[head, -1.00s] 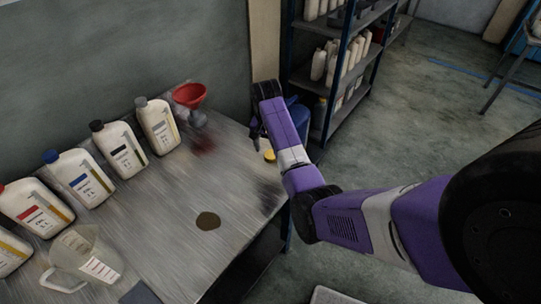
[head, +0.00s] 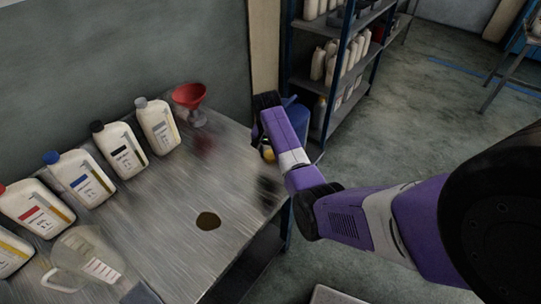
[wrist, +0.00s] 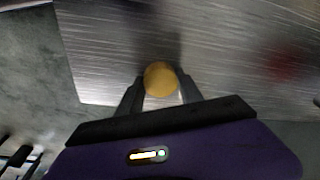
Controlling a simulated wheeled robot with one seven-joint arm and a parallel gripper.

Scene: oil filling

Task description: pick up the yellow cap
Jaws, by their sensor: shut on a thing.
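The yellow cap (wrist: 161,79) sits between the two fingertips of my gripper (wrist: 160,88) in the wrist view. The gripper is shut on it. In the head view the cap (head: 268,155) shows in part beside my arm, near the right end of the metal table (head: 165,225). My gripper (head: 262,147) is mostly hidden there by my own purple arm. I cannot tell whether the cap still touches the table top.
A row of several white oil jugs (head: 121,149) stands along the wall, with a red funnel (head: 189,97) at its end. A clear measuring jug (head: 85,262) is at the front left. A dark oil spot (head: 208,221) lies mid-table. Shelves (head: 338,70) stand behind.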

